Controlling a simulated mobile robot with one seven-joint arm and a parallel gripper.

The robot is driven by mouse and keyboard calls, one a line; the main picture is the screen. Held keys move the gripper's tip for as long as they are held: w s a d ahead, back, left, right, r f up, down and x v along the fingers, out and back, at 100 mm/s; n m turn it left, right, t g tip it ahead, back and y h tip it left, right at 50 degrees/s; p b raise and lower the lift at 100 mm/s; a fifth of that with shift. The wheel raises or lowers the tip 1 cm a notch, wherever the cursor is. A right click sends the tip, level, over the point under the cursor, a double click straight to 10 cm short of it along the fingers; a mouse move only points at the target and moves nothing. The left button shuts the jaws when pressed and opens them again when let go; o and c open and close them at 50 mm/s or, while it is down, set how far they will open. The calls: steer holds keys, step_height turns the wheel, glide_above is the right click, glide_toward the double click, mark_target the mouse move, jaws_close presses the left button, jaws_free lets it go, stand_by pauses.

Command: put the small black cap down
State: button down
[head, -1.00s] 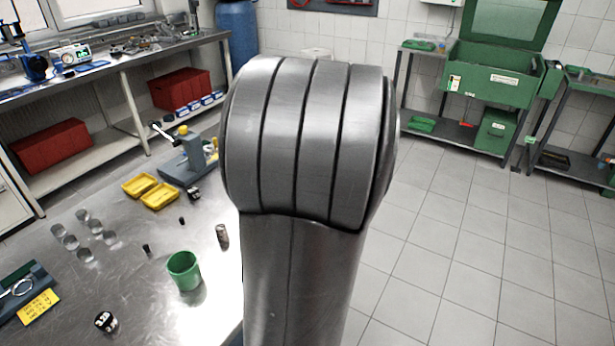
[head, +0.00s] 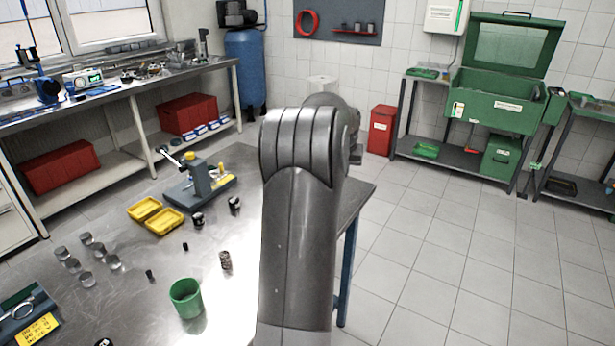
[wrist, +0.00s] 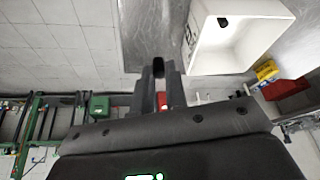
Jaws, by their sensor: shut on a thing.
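In the wrist view my gripper (wrist: 158,88) is shut on a small black cap (wrist: 158,67), which shows between the fingertips. In the head view my own arm hides the gripper and the held cap.
In the wrist view a white tray (wrist: 205,56) lies up and right of the fingers, with a black piece (wrist: 222,22) in it. In the head view a metal table (head: 125,305) carries a green cup (head: 186,298), yellow bins (head: 163,221), a grey fixture (head: 200,187) and several small dark parts.

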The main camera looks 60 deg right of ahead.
steer(key=w+f, duration=0.2)
steer(key=w, duration=0.3)
steer(key=w+d+f, duration=0.1)
steer(key=w+f, duration=0.1)
steer(key=w, duration=0.3)
steer(key=w+d+f, duration=0.1)
steer(key=w+f, duration=0.1)
steer(key=w, duration=0.3)
steer(key=shift+f, duration=2.35)
steer(key=shift+a+f, duration=0.1)
steer(key=c, duration=1.5)
jaws_free()
steer(key=shift+o, duration=0.2)
steer(key=v, duration=1.2)
